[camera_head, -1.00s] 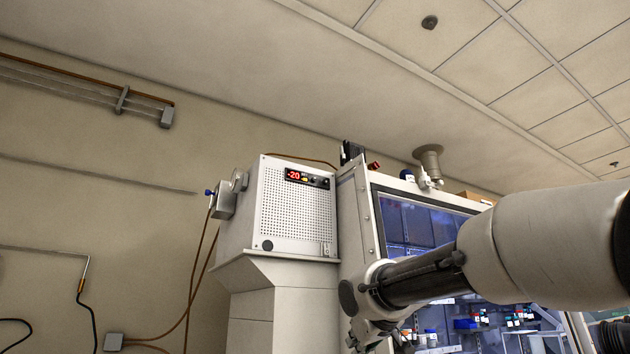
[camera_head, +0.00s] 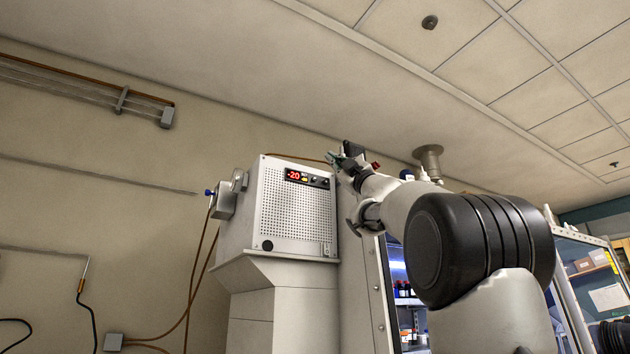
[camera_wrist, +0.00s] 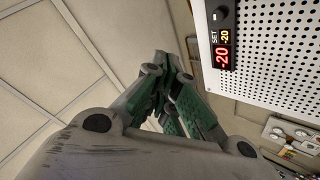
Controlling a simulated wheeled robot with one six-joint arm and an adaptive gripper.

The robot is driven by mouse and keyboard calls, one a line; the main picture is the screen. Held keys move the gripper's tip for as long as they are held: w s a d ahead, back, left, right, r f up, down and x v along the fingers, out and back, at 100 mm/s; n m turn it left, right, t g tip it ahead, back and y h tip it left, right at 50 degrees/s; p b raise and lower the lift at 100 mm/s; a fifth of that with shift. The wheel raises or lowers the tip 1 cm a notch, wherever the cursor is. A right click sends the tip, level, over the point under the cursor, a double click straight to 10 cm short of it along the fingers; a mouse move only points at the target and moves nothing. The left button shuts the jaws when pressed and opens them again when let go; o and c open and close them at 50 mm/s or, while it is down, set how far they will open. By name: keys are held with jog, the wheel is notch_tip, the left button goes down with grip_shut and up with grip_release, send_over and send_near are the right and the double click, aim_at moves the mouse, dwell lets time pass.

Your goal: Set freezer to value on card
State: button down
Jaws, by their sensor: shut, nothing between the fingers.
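The freezer unit (camera_head: 290,222) is a white box with a perforated front and a dark control strip near its top. Its display (camera_head: 293,175) reads -20 in red. In the wrist view the display (camera_wrist: 221,57) shows red -20 and a smaller yellow -20 beside the word SET. A dark knob (camera_wrist: 221,16) sits on the same strip, and small dark knobs (camera_head: 319,182) show right of the display in the head view. My gripper (camera_head: 336,158) is raised just right of the freezer's top right corner, apart from the strip. In the wrist view its green fingers (camera_wrist: 163,65) are shut and empty. I see no readable card.
A glass-fronted cabinet (camera_head: 404,275) with bottles inside stands right of the freezer, partly hidden by my arm. A grey funnel-like fitting (camera_head: 428,157) rises from its top. A metal box with a blue knob (camera_head: 222,203) is on the freezer's left side.

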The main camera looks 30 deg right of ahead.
jog(key=shift+w+a, duration=0.15)
jog(key=shift+w, duration=4.3)
jog(key=shift+w, duration=0.15)
jog(key=shift+w, duration=0.25)
jog(key=shift+w, duration=0.4)
jog(key=shift+s, duration=0.8)
jog(key=shift+s, duration=2.55)
